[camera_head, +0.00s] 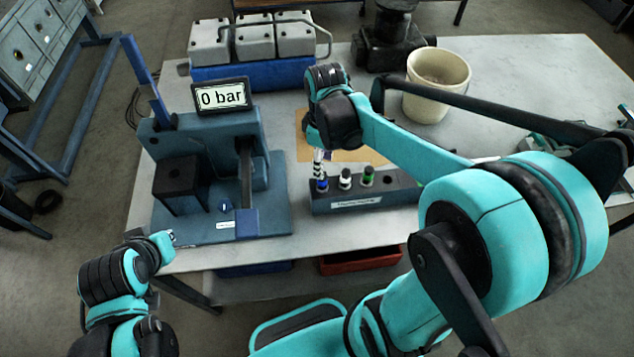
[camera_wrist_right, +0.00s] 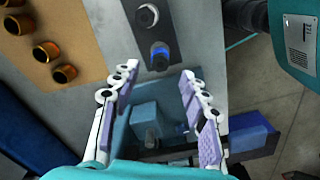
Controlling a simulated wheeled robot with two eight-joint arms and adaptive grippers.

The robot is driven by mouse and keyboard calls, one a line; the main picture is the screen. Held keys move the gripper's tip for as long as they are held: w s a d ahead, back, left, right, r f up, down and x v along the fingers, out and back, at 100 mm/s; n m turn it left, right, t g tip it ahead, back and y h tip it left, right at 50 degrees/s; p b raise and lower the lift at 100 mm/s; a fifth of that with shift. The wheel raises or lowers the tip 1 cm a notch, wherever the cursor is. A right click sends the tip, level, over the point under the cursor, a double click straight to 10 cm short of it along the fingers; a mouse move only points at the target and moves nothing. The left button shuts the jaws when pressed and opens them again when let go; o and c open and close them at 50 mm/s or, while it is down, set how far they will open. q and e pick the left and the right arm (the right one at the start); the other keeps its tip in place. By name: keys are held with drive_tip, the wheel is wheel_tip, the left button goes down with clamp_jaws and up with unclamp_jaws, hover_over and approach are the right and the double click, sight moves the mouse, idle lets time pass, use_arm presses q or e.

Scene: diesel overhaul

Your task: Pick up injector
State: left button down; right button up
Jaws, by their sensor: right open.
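A dark rack (camera_head: 350,203) on the table holds a blue-topped injector (camera_head: 322,187), a white-topped injector (camera_head: 345,178) and a green-topped injector (camera_head: 367,175) in a row. A dark hole at the rack's right end looks empty. My right gripper (camera_head: 319,160) is open, just above the blue-topped injector. In the right wrist view the blue top (camera_wrist_right: 159,56) shows just beyond and between the spread fingertips (camera_wrist_right: 159,74), with nothing held. The white top (camera_wrist_right: 147,15) is farther along. My left gripper (camera_head: 167,242) is by the table's front left edge; its jaw opening is unclear.
A blue test stand (camera_head: 275,215) with a "0 bar" display (camera_head: 221,96) stands left of the rack. Brass rings (camera_wrist_right: 64,74) lie on a tan mat (camera_wrist_right: 90,40) behind the rack. A cream bucket (camera_head: 437,75) and cylinder heads (camera_head: 250,40) stand farther back. A red bin (camera_head: 360,262) is below.

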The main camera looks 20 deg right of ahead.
sight(322, 186)
wheel_tip(322, 186, down, 6)
drive_tip(key=shift+f+b, duration=0.15)
drive_tip(key=shift+b, duration=0.7)
clamp_jaws()
